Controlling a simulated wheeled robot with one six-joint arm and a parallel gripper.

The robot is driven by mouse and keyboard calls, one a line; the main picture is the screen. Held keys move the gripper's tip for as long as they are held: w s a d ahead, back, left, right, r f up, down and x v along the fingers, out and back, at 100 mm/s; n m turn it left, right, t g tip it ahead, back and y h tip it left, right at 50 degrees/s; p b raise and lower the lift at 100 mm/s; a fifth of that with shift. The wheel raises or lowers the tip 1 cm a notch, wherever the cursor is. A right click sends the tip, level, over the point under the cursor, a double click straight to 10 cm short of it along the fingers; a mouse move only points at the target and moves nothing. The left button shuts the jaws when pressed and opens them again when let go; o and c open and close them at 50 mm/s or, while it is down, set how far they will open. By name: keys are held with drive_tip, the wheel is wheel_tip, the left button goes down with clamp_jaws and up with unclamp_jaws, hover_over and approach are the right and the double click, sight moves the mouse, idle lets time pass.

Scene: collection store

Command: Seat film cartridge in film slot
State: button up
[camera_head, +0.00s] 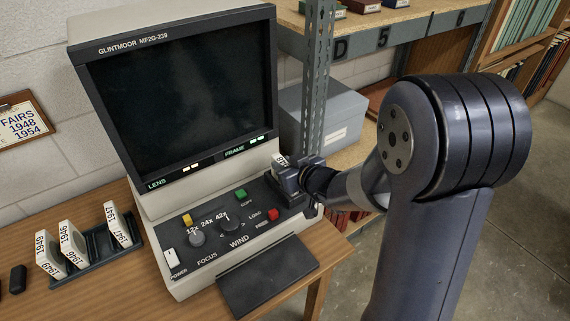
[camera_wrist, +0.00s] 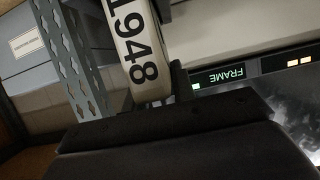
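The film cartridge (camera_wrist: 136,48) is white with a black label reading 1948. It also shows in the head view as a small white patch (camera_head: 280,159) at my gripper. My gripper (camera_head: 297,174) is at the right end of the reader's control panel, with its fingers closed about the cartridge. One dark finger (camera_wrist: 182,82) lies against the cartridge's right side in the wrist view. The film slot appears to be in the dark block (camera_head: 289,197) just below my gripper. The slot's mouth is hidden, so I cannot tell whether the cartridge is in it.
The microfilm reader (camera_head: 172,22) has a dark screen above knobs and buttons. A dark rack (camera_head: 84,273) on the wooden table (camera_head: 125,294) holds cartridges 1949, 1946 and 1947. A metal shelf post (camera_head: 316,90) and a grey box (camera_head: 325,122) stand close behind my gripper.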

drive_tip(key=shift+o, duration=0.6)
drive_tip(key=shift+p+v, duration=0.85)
drive_tip(key=shift+v, duration=1.15)
drive_tip(key=p+v, duration=0.3)
drive_tip(key=v, duration=0.4)
drive_tip(key=b+x, duration=0.3)
drive_tip(key=x, duration=0.4)
drive_tip(key=shift+w+a+f, duration=0.1)
drive_tip(key=shift+w+f, duration=0.05)
drive_tip(key=shift+w+a+f+b, duration=0.1)
drive_tip(key=shift+w+a+b, duration=0.15)
drive_tip(key=shift+w+b, duration=0.15)
